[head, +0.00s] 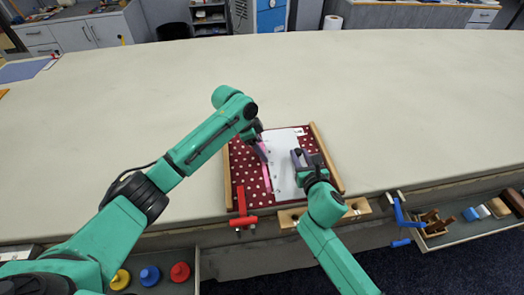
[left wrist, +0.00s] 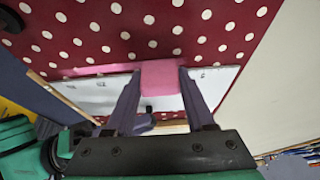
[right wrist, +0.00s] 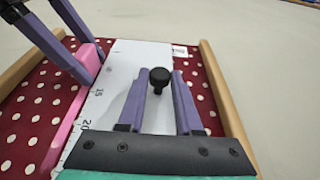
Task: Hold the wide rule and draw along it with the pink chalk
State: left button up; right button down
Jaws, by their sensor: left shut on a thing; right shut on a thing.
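The white wide rule (head: 284,177) lies on a red polka-dot cloth, with number marks along its left edge in the right wrist view (right wrist: 108,90). My right gripper (head: 299,158) is shut on the rule's black knob (right wrist: 160,76), with one finger on each side. My left gripper (head: 262,149) is shut on the pink chalk (left wrist: 160,76), which is at the rule's left edge. A pink stripe (right wrist: 65,130) runs along that edge from the chalk toward the near side. The chalk's tip is hidden, so I cannot tell whether it touches the cloth.
Wooden rails (head: 326,157) flank the polka-dot cloth (head: 240,165). A red clamp (head: 242,214) is at the near left corner. Red, blue and yellow knobbed pieces (head: 150,275) sit in a tray at lower left. A tray (head: 465,222) with blocks is at right. The table beyond is clear.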

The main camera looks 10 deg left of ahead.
aim_at(274, 194)
pick_arm(q)
jog(key=shift+w+a, duration=0.3)
jog(key=shift+w, duration=0.6)
jog(key=shift+w+a, duration=0.25)
jog(key=shift+w, duration=0.65)
pick_arm(e)
jog(key=shift+w, duration=0.1)
pick_arm(q)
jog(key=shift+s+d, duration=0.2)
jog(key=shift+s, duration=0.45)
jog(key=shift+s+d, duration=0.85)
jog(key=shift+s, duration=1.85)
jog(key=shift+s+d, duration=0.85)
jog(key=shift+s, duration=1.8)
jog(key=shift+s+d, duration=0.85)
jog(key=shift+s, duration=1.85)
notch_tip(274, 194, up, 7)
pick_arm(e)
jog(key=c, duration=0.5)
grip_release()
